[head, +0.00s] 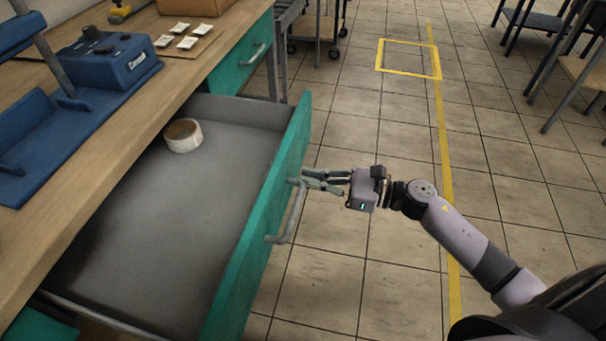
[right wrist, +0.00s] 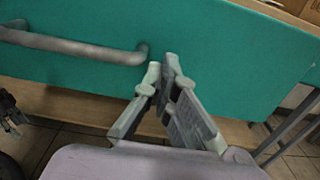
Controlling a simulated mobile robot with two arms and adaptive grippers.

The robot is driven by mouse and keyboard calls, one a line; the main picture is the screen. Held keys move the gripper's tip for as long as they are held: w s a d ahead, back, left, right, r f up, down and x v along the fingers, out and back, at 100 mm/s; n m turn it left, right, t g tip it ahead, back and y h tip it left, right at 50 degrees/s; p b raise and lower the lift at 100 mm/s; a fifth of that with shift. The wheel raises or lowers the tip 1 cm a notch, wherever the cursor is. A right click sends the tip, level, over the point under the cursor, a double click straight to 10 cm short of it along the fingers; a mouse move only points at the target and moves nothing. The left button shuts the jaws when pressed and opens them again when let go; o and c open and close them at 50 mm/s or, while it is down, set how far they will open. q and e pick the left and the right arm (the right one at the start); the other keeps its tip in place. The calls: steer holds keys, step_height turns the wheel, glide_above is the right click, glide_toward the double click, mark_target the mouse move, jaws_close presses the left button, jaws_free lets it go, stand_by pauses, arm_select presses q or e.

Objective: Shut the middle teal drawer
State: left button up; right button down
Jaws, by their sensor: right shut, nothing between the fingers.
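The middle teal drawer (head: 254,236) is pulled far out from under the wooden bench in the head view. Its grey inside holds a roll of whitish tape (head: 183,136) near the back. A grey bar handle (head: 289,214) is on its front. My right gripper (head: 304,180) is shut and empty, with its fingertips at the far end of the handle, close to the drawer front. In the right wrist view the fingertips (right wrist: 164,68) are beside the handle's end (right wrist: 95,50), in front of the teal face (right wrist: 220,50). I cannot tell whether they touch it.
The wooden bench top (head: 128,120) carries a blue machine (head: 108,62), several small white packets (head: 188,36) and a cardboard box. Another teal drawer (head: 240,60) looks closed farther back. The tiled floor right of the drawer is clear, with yellow tape lines (head: 440,130).

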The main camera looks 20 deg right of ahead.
mark_target(290, 175)
arm_select(q)
steer(key=shift+s+f, duration=0.25)
steer(key=shift+f, duration=0.25)
arm_select(e)
steer(key=shift+x, duration=1.1)
steer(key=shift+a, duration=0.1)
steer(key=shift+w+a, duration=0.35)
steer(key=shift+a, duration=0.1)
steer(key=b+x, duration=0.2)
steer(key=x, duration=1.4)
steer(key=shift+w+a, duration=0.15)
steer(key=shift+a, duration=0.05)
steer(key=b+x, duration=0.2)
steer(key=x, duration=0.3)
steer(key=shift+w+a+f, duration=0.15)
steer(key=shift+w+a, duration=0.05)
steer(key=shift+a, duration=0.05)
steer(key=b+x, duration=0.1)
steer(key=x, duration=0.4)
steer(key=shift+w, duration=0.1)
steer(key=shift+w+a+b, duration=0.1)
steer(key=shift+a+b, duration=0.1)
steer(key=shift+b, duration=0.15)
arm_select(q)
step_height(290, 175, up, 20)
steer(key=w+t, duration=0.1)
steer(key=w, duration=0.1)
arm_select(e)
steer(key=shift+r, duration=0.25)
